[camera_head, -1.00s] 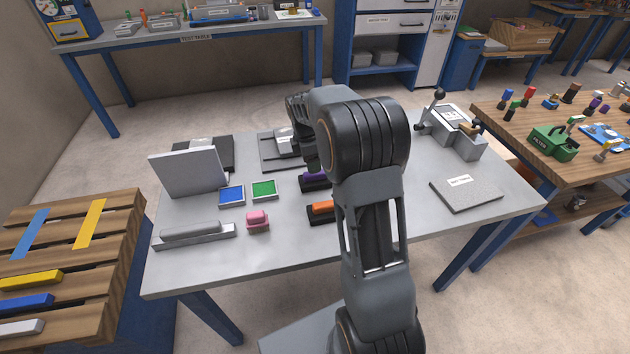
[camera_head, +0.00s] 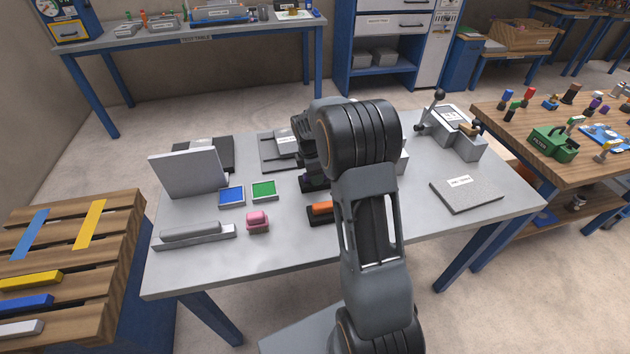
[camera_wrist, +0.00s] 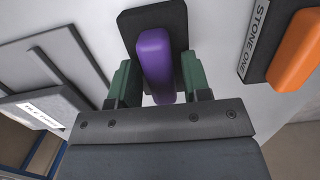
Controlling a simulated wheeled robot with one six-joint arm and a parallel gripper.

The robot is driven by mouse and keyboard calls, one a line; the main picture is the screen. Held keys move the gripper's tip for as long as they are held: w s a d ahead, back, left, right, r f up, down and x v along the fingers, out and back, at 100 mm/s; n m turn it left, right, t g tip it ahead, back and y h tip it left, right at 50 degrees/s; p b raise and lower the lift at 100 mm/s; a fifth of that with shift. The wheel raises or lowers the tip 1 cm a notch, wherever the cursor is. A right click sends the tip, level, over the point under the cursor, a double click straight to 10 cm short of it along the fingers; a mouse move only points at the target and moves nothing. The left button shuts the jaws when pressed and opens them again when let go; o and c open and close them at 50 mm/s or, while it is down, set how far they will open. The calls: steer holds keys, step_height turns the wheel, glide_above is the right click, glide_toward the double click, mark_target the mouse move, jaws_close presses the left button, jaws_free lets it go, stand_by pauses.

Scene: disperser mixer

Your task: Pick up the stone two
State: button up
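A purple stone (camera_wrist: 155,62) lies in a dark holder (camera_wrist: 178,17) on the grey table, in the wrist view. No label shows on this holder. My gripper (camera_wrist: 160,82) is open, with one green finger on each side of the purple stone; I cannot tell whether either finger touches it. An orange stone (camera_wrist: 297,50) sits in another dark holder at the right, beside a label reading "STONE ONE" (camera_wrist: 254,38). The orange stone (camera_head: 322,207) also shows in the head view. There, my arm hides most of the purple stone and my fingertips.
Left of the stones are a pink block (camera_head: 257,221), a green tile (camera_head: 264,190), a blue tile (camera_head: 231,196) and an upright grey panel (camera_head: 187,172). A grey slab (camera_head: 466,194) lies at the right. A lever device (camera_head: 452,132) stands at the back right.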

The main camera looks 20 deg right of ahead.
jaws_close()
steer(key=shift+r, duration=0.1)
steer(key=shift+r, duration=0.45)
step_height(320, 180, up, 2)
steer(key=shift+r, duration=0.15)
steer(key=s+a+r, duration=0.8)
steer(key=s+r, duration=0.1)
steer(key=s, duration=0.2)
steer(key=shift+a+r, duration=0.25)
steer(key=shift+r, duration=0.1)
steer(key=shift+s, duration=0.1)
